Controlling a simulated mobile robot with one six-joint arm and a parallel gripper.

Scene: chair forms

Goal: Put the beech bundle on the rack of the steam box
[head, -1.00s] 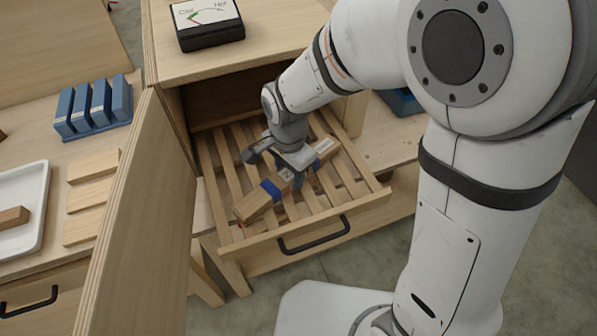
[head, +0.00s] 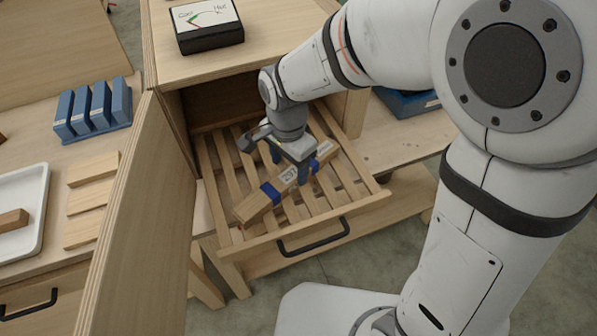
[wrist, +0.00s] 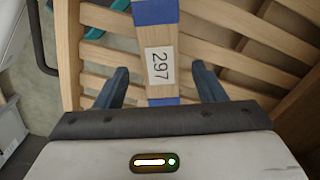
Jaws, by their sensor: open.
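The beech bundle (head: 265,203) is a pale wooden bar with blue bands and a paper label. It lies diagonally across the slats of the pulled-out rack (head: 345,207). In the wrist view the bundle (wrist: 161,38) shows a label reading 297. My gripper (head: 290,172) is above the bundle's middle, and in the wrist view its two blue fingers stand apart on either side of the bundle, with a gap on each side. The steam box (head: 255,62) is open behind the rack. My gripper hides part of the bundle in the head view.
The open door (head: 130,215) stands left of the rack. A Cool/Hot gauge box (head: 207,24) sits on top of the steam box. On the left bench are a blue slotted holder (head: 93,108), a white tray (head: 22,213) and loose wooden blocks (head: 92,200). A blue bin (head: 408,103) is at right.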

